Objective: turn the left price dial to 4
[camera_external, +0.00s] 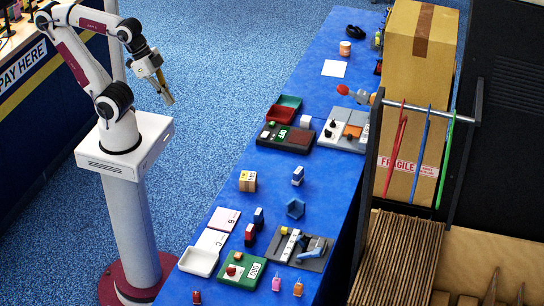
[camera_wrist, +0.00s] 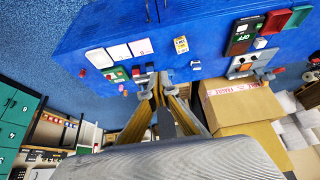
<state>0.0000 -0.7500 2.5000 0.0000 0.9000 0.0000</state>
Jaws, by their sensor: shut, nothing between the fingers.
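A grey panel (camera_external: 352,116) with two small dark knobs (camera_external: 330,128) and an orange plate stands towards the far right of the blue table. These knobs may be the price dials, but I cannot read any numbers or tell their setting. The panel also shows in the wrist view (camera_wrist: 241,73), at the right. My gripper (camera_external: 168,98) is shut and empty. It hangs over the floor left of the table, well apart from the panel. Its fingers also show at the middle of the wrist view (camera_wrist: 157,88).
A dark box with an OFF display (camera_external: 285,138) sits left of the panel, near red and teal trays (camera_external: 281,114). A green box with a red knob (camera_external: 242,270) is at the near end. A rack (camera_external: 425,108) and tall carton (camera_external: 414,55) stand at the right. Mid-table has clear patches.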

